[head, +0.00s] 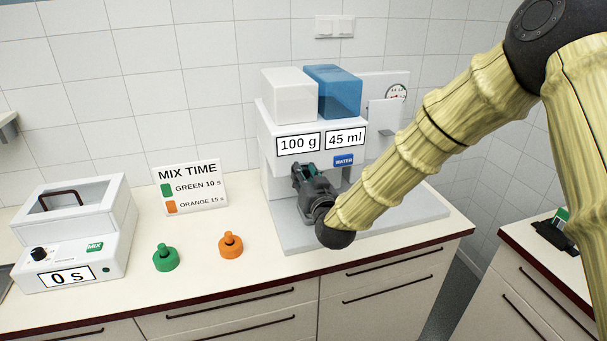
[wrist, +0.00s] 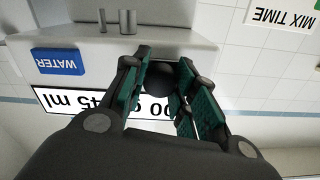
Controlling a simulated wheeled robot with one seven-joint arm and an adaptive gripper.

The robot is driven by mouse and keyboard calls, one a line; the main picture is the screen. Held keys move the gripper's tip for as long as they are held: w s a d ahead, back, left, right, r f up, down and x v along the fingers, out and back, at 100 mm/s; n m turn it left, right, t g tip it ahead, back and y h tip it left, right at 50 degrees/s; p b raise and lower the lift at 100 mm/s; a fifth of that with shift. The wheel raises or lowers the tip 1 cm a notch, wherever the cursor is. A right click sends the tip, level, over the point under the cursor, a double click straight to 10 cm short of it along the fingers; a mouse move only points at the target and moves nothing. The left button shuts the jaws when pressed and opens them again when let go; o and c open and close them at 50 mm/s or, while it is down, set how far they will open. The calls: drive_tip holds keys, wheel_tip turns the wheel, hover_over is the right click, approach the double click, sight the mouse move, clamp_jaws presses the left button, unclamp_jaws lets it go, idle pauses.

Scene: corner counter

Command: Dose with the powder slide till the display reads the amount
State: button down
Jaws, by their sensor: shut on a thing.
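The white dosing machine (head: 268,150) stands at the back of the counter. A pale powder container (head: 289,96) and a blue water container (head: 333,92) sit on top. Its left display (head: 298,144) reads 100 g and its right display (head: 345,139) reads 45 ml. My gripper (head: 306,174) is at the machine's front, below the left display. In the wrist view, which is upside down, its green-padded fingers (wrist: 165,60) are shut on a dark round knob (wrist: 160,80), apparently the powder slide's. In the head view my gripper hides the knob.
The blue WATER label (head: 344,160) is just right of my gripper. A green weight-like piece (head: 166,258) and an orange one (head: 231,246) stand on the counter, left of the machine. Behind them is the MIX TIME sign (head: 191,188). A mixer (head: 75,235) reading 0 s stands far left.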

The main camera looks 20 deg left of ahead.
sight(305, 175)
drive_tip(key=v, duration=0.3)
drive_tip(key=shift+s+d+f+b, duration=0.1)
drive_tip(key=shift+s+f+b, duration=0.1)
drive_tip(key=shift+b, duration=0.1)
drive_tip(key=c, duration=1.6)
unclamp_jaws()
drive_tip(key=o, duration=0.5)
drive_tip(key=shift+s+d+r, duration=0.15)
drive_tip(key=shift+r, duration=0.05)
drive_tip(key=v, duration=1.1)
drive_tip(key=shift+s+d, duration=0.25)
drive_tip(key=shift+s, duration=0.1)
